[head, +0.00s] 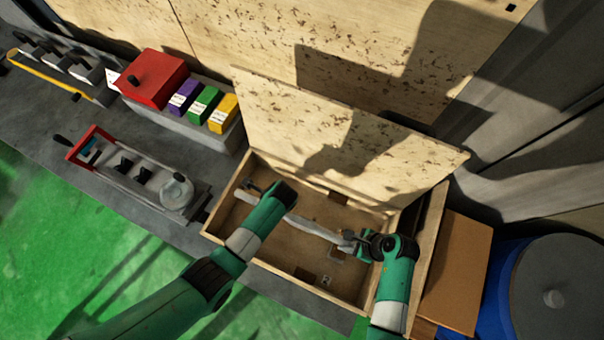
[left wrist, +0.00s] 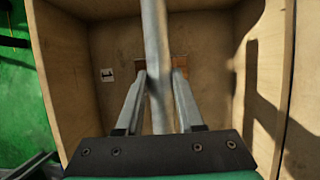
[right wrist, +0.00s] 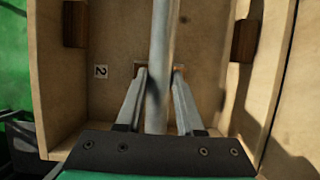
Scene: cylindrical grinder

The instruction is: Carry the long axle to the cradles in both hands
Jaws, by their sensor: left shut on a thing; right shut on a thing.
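The long axle (head: 312,228) is a pale grey rod lying lengthwise within the open wooden crate's outline in the head view. My left gripper (left wrist: 160,80) is shut on it near its left end; in the head view my green arm hides most of that grip. My right gripper (right wrist: 160,75) is shut on it near its right end, and it also shows in the head view (head: 352,240). The axle (left wrist: 156,40) runs between the fingers in both wrist views. A bench fixture with dark notched supports (head: 126,164), possibly the cradles, stands left of the crate.
The crate (head: 222,212) has its speckled lid (head: 340,130) raised behind. Wooden blocks (head: 338,198) sit inside. A red box (head: 152,78) and coloured boxes stand at the back. A cardboard box (head: 456,270) and blue drum (head: 497,290) are at right. Green floor lies left.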

